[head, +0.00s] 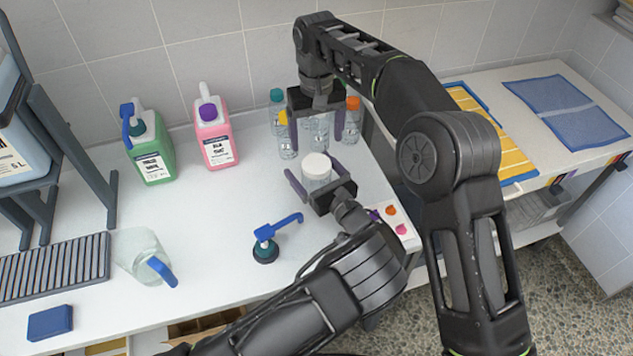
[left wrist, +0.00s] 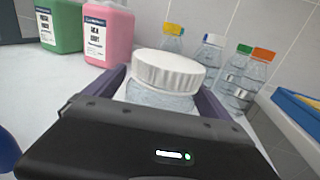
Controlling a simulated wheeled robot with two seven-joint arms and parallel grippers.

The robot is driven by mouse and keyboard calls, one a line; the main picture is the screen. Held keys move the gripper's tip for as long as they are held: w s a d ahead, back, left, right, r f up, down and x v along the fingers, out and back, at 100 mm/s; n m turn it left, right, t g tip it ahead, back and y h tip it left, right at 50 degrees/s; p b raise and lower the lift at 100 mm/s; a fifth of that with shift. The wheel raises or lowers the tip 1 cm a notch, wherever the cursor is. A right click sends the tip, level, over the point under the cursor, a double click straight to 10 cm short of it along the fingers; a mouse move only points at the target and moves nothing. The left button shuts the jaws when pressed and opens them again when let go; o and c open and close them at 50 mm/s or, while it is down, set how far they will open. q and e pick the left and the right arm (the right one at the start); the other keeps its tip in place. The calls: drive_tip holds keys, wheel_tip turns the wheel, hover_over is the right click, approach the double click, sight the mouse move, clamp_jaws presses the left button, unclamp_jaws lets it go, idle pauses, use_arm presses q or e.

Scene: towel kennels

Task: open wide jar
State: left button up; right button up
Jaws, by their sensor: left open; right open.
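The wide jar (head: 317,166) is clear with a white ribbed lid, and stands upright on the white counter. In the left wrist view the jar (left wrist: 168,72) has its lid on. My left gripper (head: 311,170) is open, with its purple fingers on either side of the jar body; I cannot tell whether they touch it. My right gripper (head: 315,130) is open and empty, pointing down above and just behind the jar, in front of the bottles in the head view.
Several clear bottles (left wrist: 236,92) with coloured caps stand close behind the jar. A green jug (head: 152,155) and a pink jug (head: 218,145) stand to the left. A blue-handled pump (head: 266,249) and a clear pitcher (head: 136,250) are nearer the front. The counter's middle is clear.

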use_arm(q)
clamp_jaws()
idle(1.1)
